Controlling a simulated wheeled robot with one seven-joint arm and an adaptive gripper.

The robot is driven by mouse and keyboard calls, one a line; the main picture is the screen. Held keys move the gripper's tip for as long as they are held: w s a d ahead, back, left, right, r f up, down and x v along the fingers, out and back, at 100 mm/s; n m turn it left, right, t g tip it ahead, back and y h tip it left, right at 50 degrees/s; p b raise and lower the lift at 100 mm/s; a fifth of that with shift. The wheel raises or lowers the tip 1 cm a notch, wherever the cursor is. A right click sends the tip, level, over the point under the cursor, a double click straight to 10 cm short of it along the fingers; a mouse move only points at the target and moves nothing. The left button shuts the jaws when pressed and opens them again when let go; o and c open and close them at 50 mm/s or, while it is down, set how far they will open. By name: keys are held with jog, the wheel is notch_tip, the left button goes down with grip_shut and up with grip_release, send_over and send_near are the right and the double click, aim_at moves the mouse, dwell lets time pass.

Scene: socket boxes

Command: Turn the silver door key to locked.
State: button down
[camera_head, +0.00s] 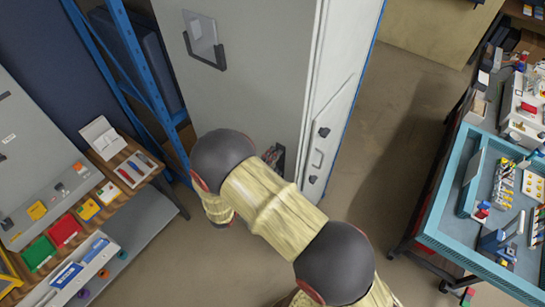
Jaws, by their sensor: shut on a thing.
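A tall grey cabinet (255,75) stands at the top middle. My arm crosses in front of its lower part and hides much of it. A small dark, partly reddish part (274,157) shows just above my arm, low on the cabinet's wide grey face near its right edge. I cannot tell whether it is a lock or part of my gripper. I cannot make out the silver door key or my gripper's fingers; my arm may be covering them.
A document holder (204,40) is on the cabinet. Its narrow white side has a handle (317,154) and dark fittings. A blue rack (137,55) and a board with coloured boxes (65,231) are left. A teal-rimmed workbench (436,221) is right. Floor (402,130) is clear between.

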jog(key=shift+a, duration=0.1)
dwell(0.3)
jog(key=c, duration=1.6)
grip_release()
jog(key=shift+c, duration=0.2)
jog(key=shift+o, duration=0.5)
jog(key=v, duration=1.2)
